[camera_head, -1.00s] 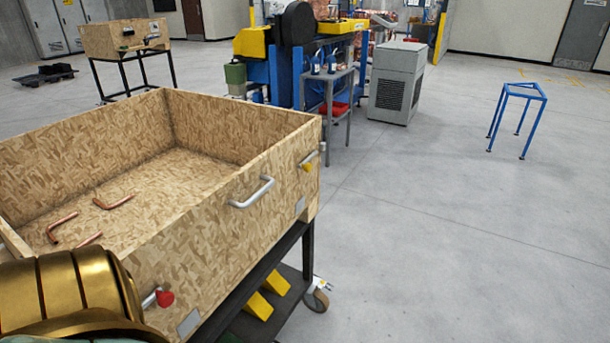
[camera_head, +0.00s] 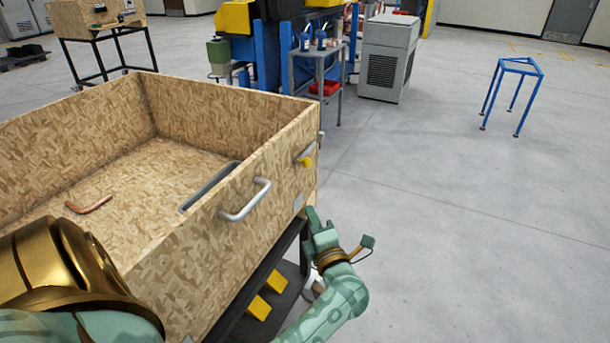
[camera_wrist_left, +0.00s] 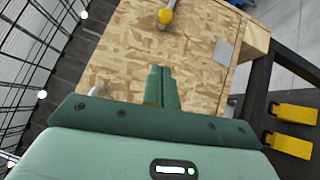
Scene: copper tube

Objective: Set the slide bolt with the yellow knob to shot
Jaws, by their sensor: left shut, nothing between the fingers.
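The yellow knob (camera_head: 306,161) belongs to a slide bolt on the outer face of the chipboard crate (camera_head: 235,250), near its far right corner. In the left wrist view the yellow knob (camera_wrist_left: 165,16) is at the top, with part of a grey metal rod beside it. My left gripper (camera_head: 311,212) is below the knob, outside the crate wall and apart from the knob. In the left wrist view its fingers (camera_wrist_left: 160,86) are together, with nothing between them, pointing toward the knob. My right gripper is not in view.
A white handle (camera_head: 246,202) sticks out of the same crate face, left of the knob. A small grey plate (camera_wrist_left: 224,52) is on that face near the knob. Yellow blocks (camera_head: 267,294) lie on the shelf below.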

